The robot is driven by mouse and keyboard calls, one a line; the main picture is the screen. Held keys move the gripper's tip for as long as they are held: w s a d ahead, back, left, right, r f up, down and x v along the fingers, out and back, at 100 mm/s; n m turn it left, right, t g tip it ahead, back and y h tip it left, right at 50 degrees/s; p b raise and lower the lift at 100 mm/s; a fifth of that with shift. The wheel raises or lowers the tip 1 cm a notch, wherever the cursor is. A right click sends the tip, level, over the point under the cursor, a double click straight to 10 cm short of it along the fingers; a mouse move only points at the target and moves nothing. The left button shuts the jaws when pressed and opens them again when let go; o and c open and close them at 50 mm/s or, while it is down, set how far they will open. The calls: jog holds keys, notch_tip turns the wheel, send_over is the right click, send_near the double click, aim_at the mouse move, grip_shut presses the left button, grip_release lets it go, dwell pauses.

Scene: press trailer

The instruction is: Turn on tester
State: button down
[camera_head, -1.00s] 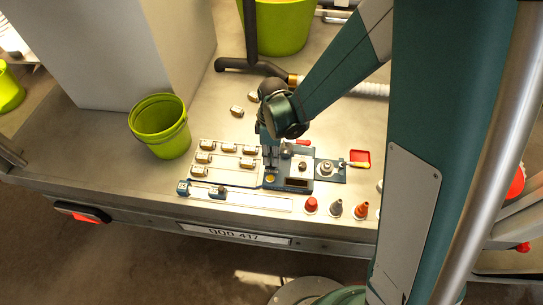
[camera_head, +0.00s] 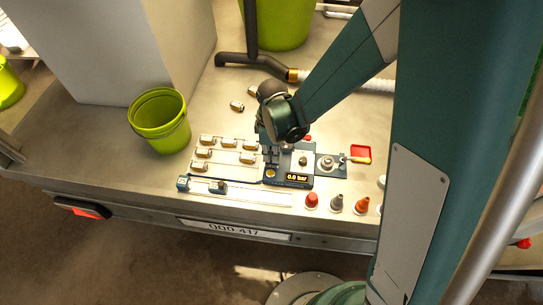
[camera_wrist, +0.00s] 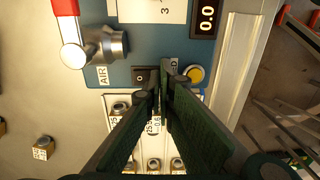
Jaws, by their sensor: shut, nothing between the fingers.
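The display (camera_wrist: 207,18) also shows 0.0 in the wrist view. On its panel are a black rocker switch (camera_wrist: 140,77) marked 0 and a yellow button (camera_wrist: 195,74). My gripper (camera_wrist: 163,72) is shut and empty, pointing down at the panel between the switch and the button. Its tips hide part of the switch. I cannot tell whether they touch it. In the head view my gripper (camera_head: 268,158) is over the tester's left side.
A red-handled air valve (camera_wrist: 72,45) stands by the AIR label. Several metal fittings (camera_head: 228,143) lie left of the tester. Red, grey and orange nozzles (camera_head: 311,200) stand in front.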

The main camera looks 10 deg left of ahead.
jog(key=shift+w+r, duration=0.1)
jog(key=shift+w, duration=0.05)
jog(key=shift+w+r, duration=0.2)
jog(key=shift+w, duration=0.3)
jog(key=shift+r, duration=0.1)
notch_tip(320, 180, up, 14)
jog(key=s+p, duration=0.1)
jog(key=p, duration=0.3)
jog(key=shift+s, duration=0.3)
dwell(0.4)
jog(key=shift+d, duration=0.1)
dwell(0.6)
